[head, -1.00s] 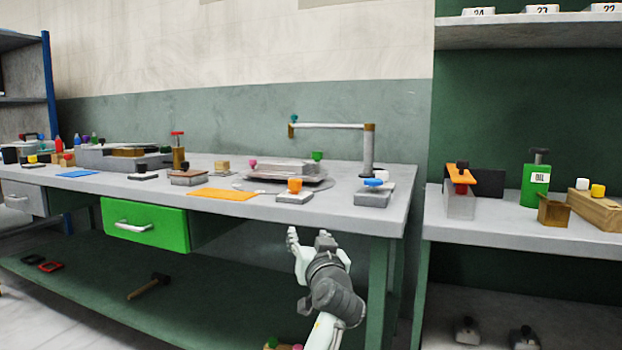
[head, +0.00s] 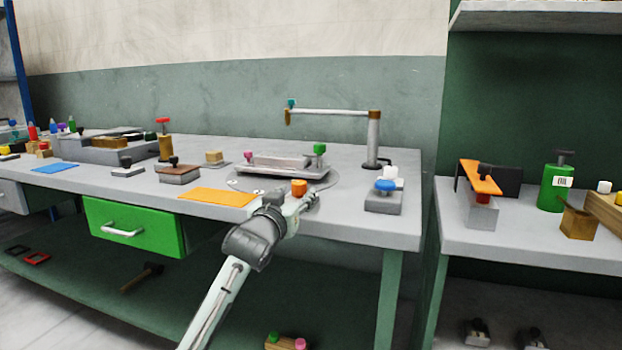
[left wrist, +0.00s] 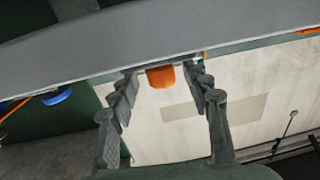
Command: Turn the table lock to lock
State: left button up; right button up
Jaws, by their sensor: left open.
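In the left wrist view, which looks upside down, the orange knob (left wrist: 160,77) shows between and beyond the two spread fingers (left wrist: 163,85). I cannot tell whether they touch it. The knob's turn position is not readable. My right gripper is not in view.
A grey block with a blue knob (head: 385,185) stands right of the turntable. An orange sheet (head: 217,197) lies to the left. A grey post with a crossbar (head: 373,140) rises behind. A green drawer (head: 135,227) hangs under the bench.

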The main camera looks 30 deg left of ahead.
aim_at(304, 183)
pick_arm(q)
jog(key=shift+w+a+r, duration=0.1)
jog(key=shift+w, duration=0.15)
jog(key=x, duration=0.7)
grip_shut()
dwell(0.3)
